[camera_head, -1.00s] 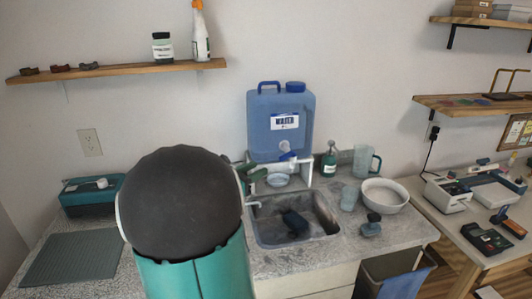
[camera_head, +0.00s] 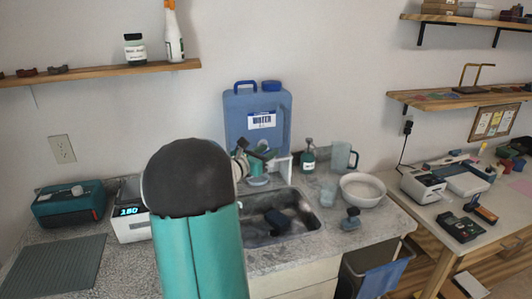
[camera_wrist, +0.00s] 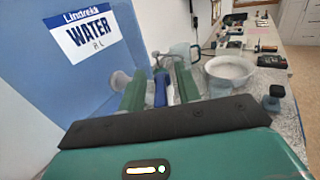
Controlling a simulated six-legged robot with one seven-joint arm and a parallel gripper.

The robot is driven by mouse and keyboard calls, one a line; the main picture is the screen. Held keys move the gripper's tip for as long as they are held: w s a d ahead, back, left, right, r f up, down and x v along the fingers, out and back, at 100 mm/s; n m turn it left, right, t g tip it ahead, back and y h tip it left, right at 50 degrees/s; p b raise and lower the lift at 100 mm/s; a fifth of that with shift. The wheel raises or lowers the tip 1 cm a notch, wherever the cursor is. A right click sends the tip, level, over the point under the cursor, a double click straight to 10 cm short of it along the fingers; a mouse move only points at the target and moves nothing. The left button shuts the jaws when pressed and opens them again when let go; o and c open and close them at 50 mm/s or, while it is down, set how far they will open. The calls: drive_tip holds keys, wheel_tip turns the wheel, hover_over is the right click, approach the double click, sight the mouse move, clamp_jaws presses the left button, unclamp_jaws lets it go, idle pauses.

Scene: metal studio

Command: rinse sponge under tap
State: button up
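The blue water jug (camera_head: 257,108) stands behind the sink (camera_head: 305,225), on a white stand (camera_head: 284,169). A dark blue object (camera_head: 277,221) lies in the sink; it may be the sponge, but its shape is unclear. My gripper (camera_head: 262,156) is in front of the jug's lower part, where it hides most of the tap. In the wrist view, my gripper's green fingers (camera_wrist: 158,92) are apart, with a blue lever-like piece (camera_wrist: 160,91), apparently the tap handle, between them. I cannot tell whether they touch it. No sponge shows in the gripper.
A green soap bottle (camera_head: 308,156), clear pitcher (camera_head: 342,157), cup (camera_head: 328,193), white bowl (camera_head: 363,189) and knobbed dark brush (camera_head: 351,219) stand right of the sink. A teal box (camera_head: 70,203), a device reading 180 (camera_head: 129,212) and a grey mat (camera_head: 55,268) are at left.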

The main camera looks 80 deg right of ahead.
drive_tip(key=shift+d, duration=0.1)
clamp_jaws()
drive_tip(key=shift+w+m+g+y, duration=0.1)
drive_tip(key=shift+m+g+y, duration=0.2)
drive_tip(key=shift+m+g, duration=0.15)
drive_tip(key=shift+w+d+m+g+y, duration=0.15)
drive_tip(key=shift+m+g+y, duration=0.8)
drive_tip(key=shift+g+y, duration=0.15)
drive_tip(key=shift+w+d+m+g+y, duration=0.15)
drive_tip(key=shift+d+m+g+y, duration=0.05)
drive_tip(key=shift+m+g+y, duration=0.8)
drive_tip(key=shift+w+d+m+g+y, duration=0.15)
drive_tip(key=shift+m+g+y, duration=0.75)
drive_tip(key=shift+g+y, duration=0.25)
unclamp_jaws()
